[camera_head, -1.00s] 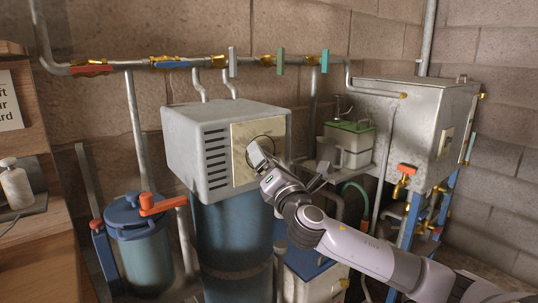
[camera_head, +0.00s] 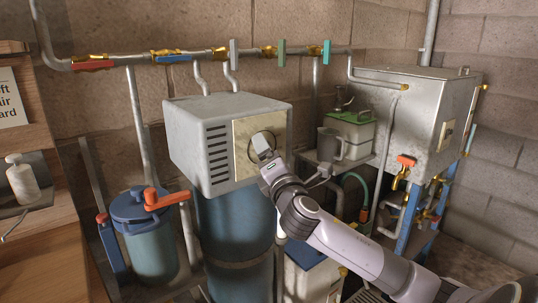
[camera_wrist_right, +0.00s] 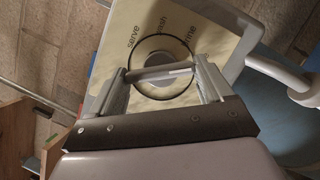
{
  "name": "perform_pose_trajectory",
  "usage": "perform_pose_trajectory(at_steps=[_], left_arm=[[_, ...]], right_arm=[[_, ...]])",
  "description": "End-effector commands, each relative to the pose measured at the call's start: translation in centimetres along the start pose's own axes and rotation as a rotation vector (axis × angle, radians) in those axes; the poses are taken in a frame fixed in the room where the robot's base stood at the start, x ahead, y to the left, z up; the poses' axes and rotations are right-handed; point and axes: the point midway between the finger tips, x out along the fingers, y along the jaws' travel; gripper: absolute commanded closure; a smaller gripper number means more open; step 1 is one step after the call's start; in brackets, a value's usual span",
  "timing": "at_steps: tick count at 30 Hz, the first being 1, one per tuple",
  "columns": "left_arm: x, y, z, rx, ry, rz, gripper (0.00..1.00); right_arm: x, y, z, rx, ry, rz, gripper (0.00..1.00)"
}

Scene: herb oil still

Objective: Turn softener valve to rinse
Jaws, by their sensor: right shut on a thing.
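The softener is a blue tank (camera_head: 236,225) with a grey box-shaped head (camera_head: 215,150) on top. On the head's front is a cream plate (camera_head: 246,172) with a round dial (camera_head: 276,135). In the wrist view the plate (camera_wrist_right: 110,62) shows several printed words around the dial's dark ring (camera_wrist_right: 140,45), among them "wash". My right gripper (camera_head: 263,146) is at the dial, shut on the valve's bar-shaped handle. In the wrist view the handle (camera_wrist_right: 160,73) spans between the fingers, with a white mark on its right part. My left gripper is not in view.
A pipe with several coloured-handled valves (camera_head: 172,56) runs along the wall. A blue-lidded vessel with an orange handle (camera_head: 150,240) stands left. A green-topped container (camera_head: 350,135) and a metal tank (camera_head: 420,110) are to the right. A wooden shelf (camera_head: 45,245) is at far left.

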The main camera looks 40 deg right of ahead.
Motion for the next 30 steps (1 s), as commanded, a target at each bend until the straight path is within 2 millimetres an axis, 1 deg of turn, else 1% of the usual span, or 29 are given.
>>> perform_pose_trajectory(at_steps=[2,3,4,11,14,17,24,27,30], left_arm=[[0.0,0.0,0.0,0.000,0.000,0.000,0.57],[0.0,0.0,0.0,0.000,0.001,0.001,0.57],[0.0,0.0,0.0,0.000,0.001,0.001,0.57],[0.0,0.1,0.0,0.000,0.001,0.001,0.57],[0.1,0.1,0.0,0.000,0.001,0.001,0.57],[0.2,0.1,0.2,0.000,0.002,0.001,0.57],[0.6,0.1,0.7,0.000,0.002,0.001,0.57],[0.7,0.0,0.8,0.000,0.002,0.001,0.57],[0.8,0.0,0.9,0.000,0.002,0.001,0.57]], right_arm=[[0.0,0.0,0.0,0.007,-0.001,-0.002,0.51],[0.0,0.0,0.0,0.008,-0.001,-0.002,0.10],[0.0,0.0,0.0,0.007,-0.001,-0.002,0.01],[0.0,0.0,0.0,0.004,0.000,-0.001,0.00],[-0.5,-0.1,-0.1,0.004,0.000,-0.001,0.00],[-1.5,-0.1,-0.1,0.003,0.002,-0.001,0.00],[-5.0,-0.2,-0.1,0.006,0.002,-0.002,0.00],[-6.1,-0.1,-0.1,0.006,0.001,-0.001,0.00],[-6.8,-0.1,0.0,0.006,0.000,-0.002,0.00]])
